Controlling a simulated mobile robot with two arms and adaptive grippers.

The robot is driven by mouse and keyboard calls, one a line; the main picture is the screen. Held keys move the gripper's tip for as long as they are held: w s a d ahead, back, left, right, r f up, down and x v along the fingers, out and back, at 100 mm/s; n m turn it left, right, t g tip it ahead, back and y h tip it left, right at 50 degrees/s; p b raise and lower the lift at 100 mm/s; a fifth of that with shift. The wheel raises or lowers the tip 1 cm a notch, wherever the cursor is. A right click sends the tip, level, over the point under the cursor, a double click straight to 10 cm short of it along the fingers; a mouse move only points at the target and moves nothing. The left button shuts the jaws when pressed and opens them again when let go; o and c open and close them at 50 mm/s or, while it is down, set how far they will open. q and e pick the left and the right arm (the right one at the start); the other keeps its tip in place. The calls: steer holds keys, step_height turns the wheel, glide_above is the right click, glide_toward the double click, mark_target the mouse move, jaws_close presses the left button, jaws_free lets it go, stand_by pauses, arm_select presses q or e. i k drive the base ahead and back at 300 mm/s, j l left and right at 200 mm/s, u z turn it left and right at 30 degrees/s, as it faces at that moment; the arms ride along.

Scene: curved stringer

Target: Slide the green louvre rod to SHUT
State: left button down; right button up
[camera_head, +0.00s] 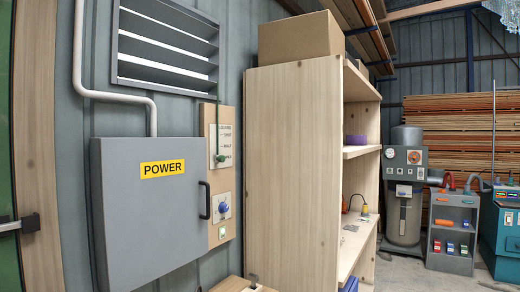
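The green louvre rod (217,115) hangs vertically from the right end of the louvre vent down onto a wooden wall panel (229,117). Its green knob (219,158) is low on a pale label plate (226,140). The plate reads LOUVRE at the top, with SHUT and HALF below it. The knob is below both words, beside a lowest mark too small to read surely. Neither of my grippers is in view.
A grey POWER cabinet (150,220) with a black handle stands out left of the panel. A tall wooden shelf (292,170) stands close on the right.

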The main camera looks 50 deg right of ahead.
mark_target(220, 158)
steer(key=z, duration=1.3)
